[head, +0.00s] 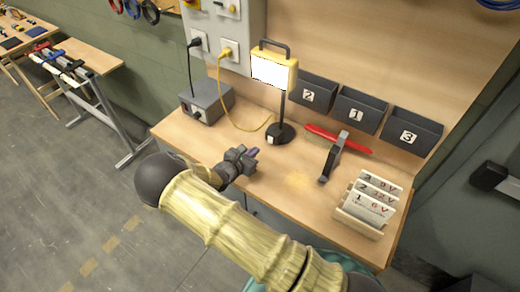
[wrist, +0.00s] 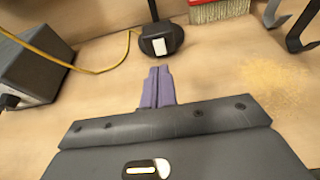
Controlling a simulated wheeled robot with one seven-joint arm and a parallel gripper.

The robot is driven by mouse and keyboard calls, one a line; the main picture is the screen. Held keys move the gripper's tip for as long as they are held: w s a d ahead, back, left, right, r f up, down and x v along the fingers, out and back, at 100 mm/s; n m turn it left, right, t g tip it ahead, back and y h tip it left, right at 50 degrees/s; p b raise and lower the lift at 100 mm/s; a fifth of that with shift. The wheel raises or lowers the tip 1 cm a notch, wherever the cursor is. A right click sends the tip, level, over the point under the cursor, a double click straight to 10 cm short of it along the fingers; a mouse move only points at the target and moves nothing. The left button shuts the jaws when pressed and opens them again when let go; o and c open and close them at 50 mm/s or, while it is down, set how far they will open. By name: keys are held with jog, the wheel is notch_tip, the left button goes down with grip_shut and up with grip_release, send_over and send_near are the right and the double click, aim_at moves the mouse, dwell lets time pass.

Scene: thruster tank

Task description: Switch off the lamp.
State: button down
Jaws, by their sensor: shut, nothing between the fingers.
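The work lamp (head: 273,72) stands upright at the back of the workbench. It has a yellow frame, a bright white lit panel and a dark pole on a round black base (head: 280,133). A pale rocker switch (head: 270,140) sits on the front of the base; the switch also shows in the wrist view (wrist: 160,46). My gripper (head: 252,152) is low over the bench, in front of the base and apart from it. In the wrist view its purple fingers (wrist: 157,85) are together and empty, pointing toward the base just below the switch.
A grey box (head: 207,100) with a yellow cable stands left of the lamp. A red brush (head: 338,139), a dark clamp-like tool (head: 333,157) and a card holder (head: 362,218) lie to the right. Numbered bins (head: 357,110) line the back. Sawdust (head: 298,180) lies on the bench (head: 180,130).

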jog(key=v, duration=0.2)
jog(key=b+v, duration=0.1)
jog(key=v, duration=0.1)
jog(key=shift+s+r, duration=0.15)
jog(key=shift+r, duration=0.2)
jog(key=shift+a, duration=0.1)
